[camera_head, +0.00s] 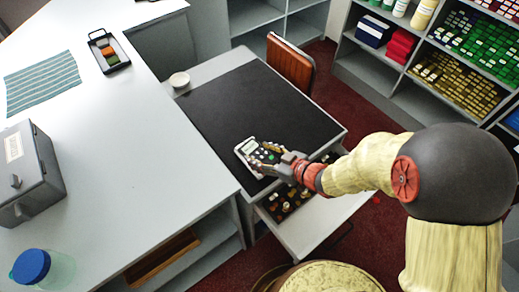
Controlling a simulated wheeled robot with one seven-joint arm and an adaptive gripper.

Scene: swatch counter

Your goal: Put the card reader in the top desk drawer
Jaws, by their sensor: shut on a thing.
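The card reader (248,147) is a small pale device with a screen and dark keys, at the front part of the desk's black top (240,100). My gripper (268,154) is shut on it from the right side and covers part of it. I cannot tell whether the reader touches the desk top or is just above it. Below the desk's front edge, a drawer (318,222) stands pulled out. Several small dark and brown items lie in its left part, and my arm hides some of the drawer.
A long grey counter (150,130) runs along the left, with a metal box (28,172), a blue-lidded jar (32,266), a striped cloth (42,81) and a black tray (120,66). A brown chair (291,65) stands behind.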

